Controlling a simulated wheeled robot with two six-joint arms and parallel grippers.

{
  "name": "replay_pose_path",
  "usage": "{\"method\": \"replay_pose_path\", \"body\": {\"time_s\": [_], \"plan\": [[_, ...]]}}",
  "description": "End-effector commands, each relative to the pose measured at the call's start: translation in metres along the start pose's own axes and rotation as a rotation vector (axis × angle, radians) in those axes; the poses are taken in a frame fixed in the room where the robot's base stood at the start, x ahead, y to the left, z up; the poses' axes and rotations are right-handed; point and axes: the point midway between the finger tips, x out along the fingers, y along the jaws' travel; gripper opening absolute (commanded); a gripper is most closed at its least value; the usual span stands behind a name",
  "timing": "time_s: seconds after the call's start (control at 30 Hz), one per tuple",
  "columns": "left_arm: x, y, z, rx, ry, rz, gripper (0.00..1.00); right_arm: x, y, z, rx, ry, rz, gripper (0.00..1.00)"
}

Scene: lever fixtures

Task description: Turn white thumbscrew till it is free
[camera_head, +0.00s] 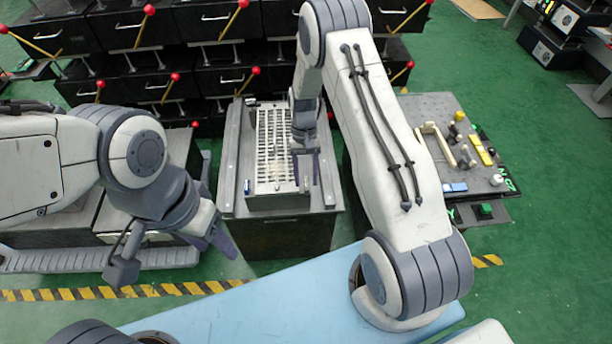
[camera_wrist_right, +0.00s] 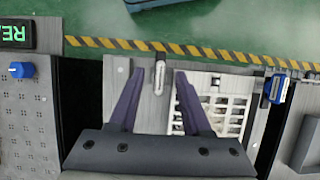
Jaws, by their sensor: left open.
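A pale upright piece with a rounded head, which looks like the white thumbscrew (camera_wrist_right: 160,75), stands at the edge of the grey bench fixture in the right wrist view. My right gripper (camera_wrist_right: 158,84) is open, with one purple finger on each side of this piece. Gaps show on both sides, and I cannot tell how far above it the fingertips are. In the head view my right gripper (camera_head: 305,168) reaches down over the right side of the fixture, and the thumbscrew is not clear there. My left gripper (camera_head: 222,240) is open and empty, left of the fixture's front.
A white slotted grid (camera_head: 272,150) fills the middle of the fixture. A blue handle (camera_wrist_right: 275,88) stands beside it. A panel (camera_head: 440,110) with knobs and blocks is to the right. Black drawers (camera_head: 130,75) with red-knobbed levers stand behind.

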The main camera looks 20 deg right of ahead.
Motion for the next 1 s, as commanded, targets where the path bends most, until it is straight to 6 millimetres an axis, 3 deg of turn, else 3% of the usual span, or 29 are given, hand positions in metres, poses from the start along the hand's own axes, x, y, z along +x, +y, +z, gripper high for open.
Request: {"method": "replay_pose_path", "body": {"time_s": [0.33, 0.8, 1.0], "plan": [[-0.001, 0.0, 0.0, 0.0, 0.0, 0.0, 0.5, -0.007, 0.0, -0.001, 0.0, 0.002, -0.001, 0.47], [-0.008, 0.001, 0.0, 0.0, 0.0, 0.0, 0.5, -0.09, 0.0, -0.001, 0.0, 0.005, -0.001, 0.47], [-0.008, 0.001, -0.001, 0.0, 0.0, 0.0, 0.5, -0.104, 0.0, 0.0, 0.0, 0.001, 0.0, 0.47]]}}
